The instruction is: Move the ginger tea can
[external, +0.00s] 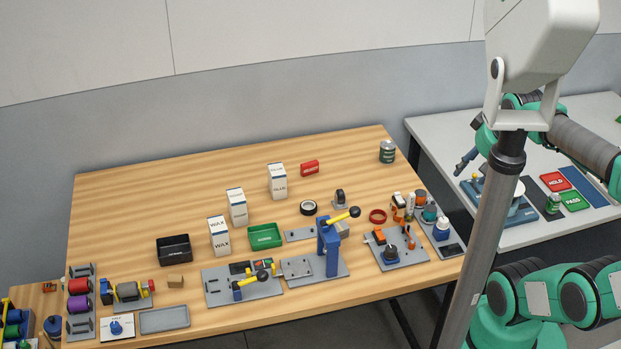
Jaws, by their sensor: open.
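A green can with a silver top (387,151) stands upright at the back right corner of the wooden table. The labels are too small to read, so I cannot tell which is the ginger tea can. My gripper (462,164) is open above the left part of the grey table, apart from both cans. My camera post and housing partly hide the arm behind it.
The grey table holds a red HOLD pad (555,182), a green PASS pad (572,201) and a blue-grey fixture (510,205). The wooden table (130,205) carries white boxes (277,182), a blue press (328,245) and a black bin (174,249). Its back left is clear.

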